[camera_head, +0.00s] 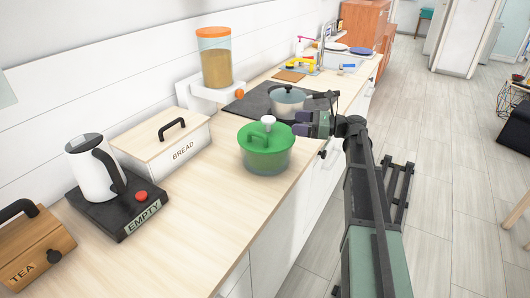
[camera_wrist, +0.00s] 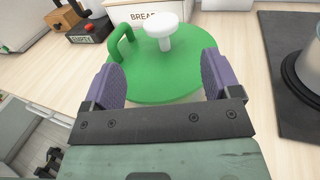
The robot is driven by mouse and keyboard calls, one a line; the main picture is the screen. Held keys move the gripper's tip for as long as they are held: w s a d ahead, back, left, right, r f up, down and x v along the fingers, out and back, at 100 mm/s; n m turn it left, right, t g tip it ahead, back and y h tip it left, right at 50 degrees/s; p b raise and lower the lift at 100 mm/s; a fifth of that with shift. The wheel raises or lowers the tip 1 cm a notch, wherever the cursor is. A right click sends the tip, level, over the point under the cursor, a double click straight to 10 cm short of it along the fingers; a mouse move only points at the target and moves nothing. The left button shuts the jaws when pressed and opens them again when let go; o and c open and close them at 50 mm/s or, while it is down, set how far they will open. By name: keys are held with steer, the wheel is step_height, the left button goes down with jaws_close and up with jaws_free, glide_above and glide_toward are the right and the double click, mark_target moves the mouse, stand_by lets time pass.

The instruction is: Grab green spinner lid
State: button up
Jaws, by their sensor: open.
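The green spinner lid (camera_head: 266,137) sits on a clear bowl (camera_head: 264,162) on the wooden counter. It has a white knob on a short stem and a green loop handle. In the wrist view the lid (camera_wrist: 150,75) fills the upper middle, with the white knob (camera_wrist: 161,25) upright and the loop handle (camera_wrist: 121,43) to its left. My gripper (camera_wrist: 160,80) is open, its two purple fingers apart in front of the near part of the lid. Nothing is between the fingers except the view of the lid. In the head view my gripper (camera_head: 302,122) is just right of the lid.
A pot (camera_head: 288,102) stands on the black hob (camera_head: 254,103) behind the lid. A bread box (camera_head: 163,142), a kettle (camera_head: 95,165) on its black base and a tea box (camera_head: 33,245) stand to the left. The counter's front (camera_head: 205,235) is clear.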

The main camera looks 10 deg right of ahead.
mark_target(268, 118)
steer(key=x, duration=1)
steer(key=shift+w+a+r, duration=0.25)
steer(key=shift+a, duration=0.1)
steer(key=c, duration=1.5)
steer(key=shift+o, duration=0.2)
